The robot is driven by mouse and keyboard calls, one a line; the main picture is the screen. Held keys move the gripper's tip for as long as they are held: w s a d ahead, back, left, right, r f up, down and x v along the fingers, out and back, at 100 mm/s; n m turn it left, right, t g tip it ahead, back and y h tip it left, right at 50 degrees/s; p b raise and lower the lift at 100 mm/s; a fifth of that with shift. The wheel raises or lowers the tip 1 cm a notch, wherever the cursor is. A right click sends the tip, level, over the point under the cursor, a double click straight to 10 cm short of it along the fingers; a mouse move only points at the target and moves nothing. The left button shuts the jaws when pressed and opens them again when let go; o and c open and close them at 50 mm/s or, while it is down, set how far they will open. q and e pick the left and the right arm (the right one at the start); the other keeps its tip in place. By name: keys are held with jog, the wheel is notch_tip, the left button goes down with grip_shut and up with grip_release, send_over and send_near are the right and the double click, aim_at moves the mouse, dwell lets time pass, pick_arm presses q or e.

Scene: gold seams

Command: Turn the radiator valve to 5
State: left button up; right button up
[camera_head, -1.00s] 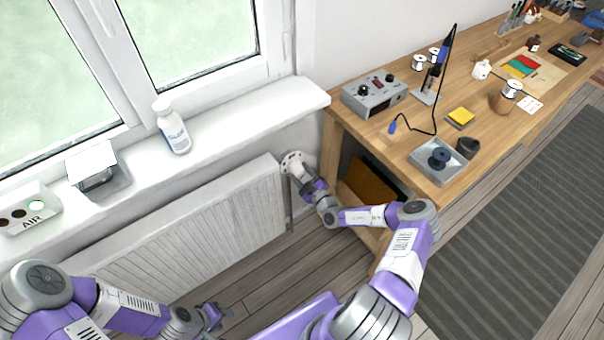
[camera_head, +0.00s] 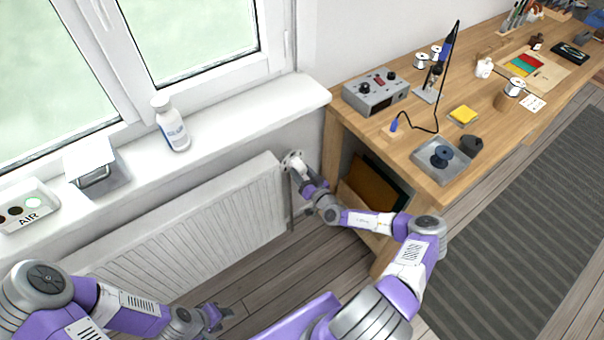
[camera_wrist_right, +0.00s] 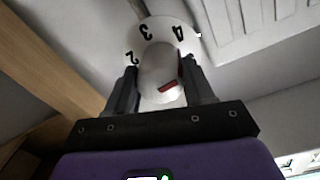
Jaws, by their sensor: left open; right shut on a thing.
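The white radiator valve (camera_head: 292,158) sits at the right end of the white radiator (camera_head: 235,205), below the windowsill. In the right wrist view its dial (camera_wrist_right: 160,28) shows the black numerals 2, 3 and 4; the 5 is not visible. A pale rounded knob (camera_wrist_right: 158,68) with a red mark on its right side stands in front of the dial. My right gripper (camera_head: 301,168) is shut on the knob, with one dark finger on each side in the right wrist view (camera_wrist_right: 158,88). My left gripper (camera_head: 222,314) is open and empty, low in front of the radiator.
The wooden workbench (camera_head: 425,165) stands close to the right of the valve, its leg beside my right wrist. The sill (camera_head: 225,115) above holds a white bottle (camera_head: 173,125) and a flip-top box (camera_head: 97,175). Floor in front of the radiator is clear.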

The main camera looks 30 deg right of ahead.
jog(key=m+b, duration=0.1)
jog(key=m, duration=0.2)
jog(key=shift+a+f+m, duration=0.1)
jog(key=shift+m, duration=0.2)
jog(key=shift+m+b, duration=0.95)
jog(key=shift+m, duration=0.75)
jog(key=shift+r, duration=0.2)
jog(key=o, duration=1)
jog(key=s, duration=0.3)
jog(key=s+p, duration=0.1)
jog(key=s, duration=0.3)
jog(key=shift+s+d+r, duration=0.15)
jog(key=shift+s+d, duration=0.05)
jog(key=shift+s, duration=0.1)
